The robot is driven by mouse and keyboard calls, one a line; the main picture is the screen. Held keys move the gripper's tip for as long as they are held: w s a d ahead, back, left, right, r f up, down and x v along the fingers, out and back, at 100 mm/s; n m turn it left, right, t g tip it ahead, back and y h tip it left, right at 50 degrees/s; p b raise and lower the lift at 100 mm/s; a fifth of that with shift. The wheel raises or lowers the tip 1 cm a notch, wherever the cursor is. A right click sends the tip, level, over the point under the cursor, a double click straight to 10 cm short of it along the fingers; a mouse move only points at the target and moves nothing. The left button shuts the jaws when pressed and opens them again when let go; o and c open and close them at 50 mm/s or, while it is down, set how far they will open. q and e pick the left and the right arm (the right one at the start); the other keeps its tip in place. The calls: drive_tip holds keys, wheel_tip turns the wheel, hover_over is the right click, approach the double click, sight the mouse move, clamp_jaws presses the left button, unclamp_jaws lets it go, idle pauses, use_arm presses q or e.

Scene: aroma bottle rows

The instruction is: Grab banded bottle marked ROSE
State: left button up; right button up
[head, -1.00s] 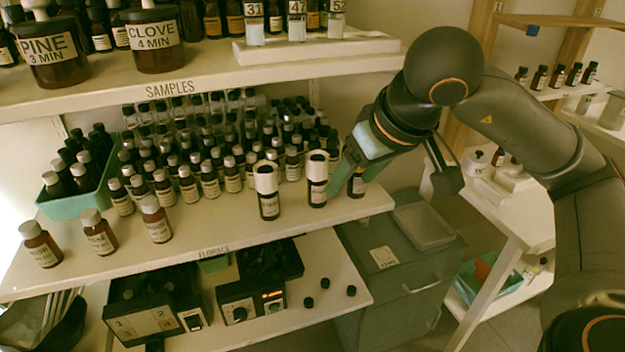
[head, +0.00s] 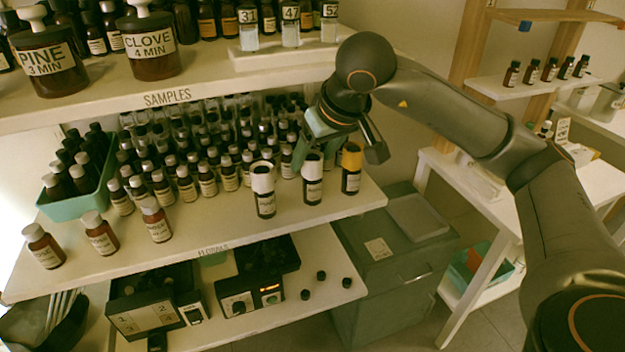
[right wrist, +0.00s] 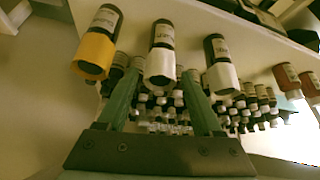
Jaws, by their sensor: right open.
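Three banded bottles stand apart in a front row on the shelf. The left bottle (head: 264,190) and the middle bottle (head: 313,180) have white bands; the right bottle (head: 351,170) has a yellow band. Their labels are too small and blurred for me to tell which reads ROSE. My right gripper (head: 306,152) is open at the middle bottle's top. In the right wrist view, which is upside down, its two green fingers (right wrist: 160,75) are spread with the middle bottle (right wrist: 161,55) showing between them. I cannot tell whether they touch it. My left gripper is out of view.
Dense rows of dark bottles (head: 186,182) stand behind and left of the banded ones. A green bin (head: 70,207) and several brown bottles (head: 101,232) are at the left. The upper shelf (head: 190,92) overhangs the rows. The shelf's right end is clear.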

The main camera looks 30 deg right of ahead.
clamp_jaws()
idle(0.3)
idle(1.0)
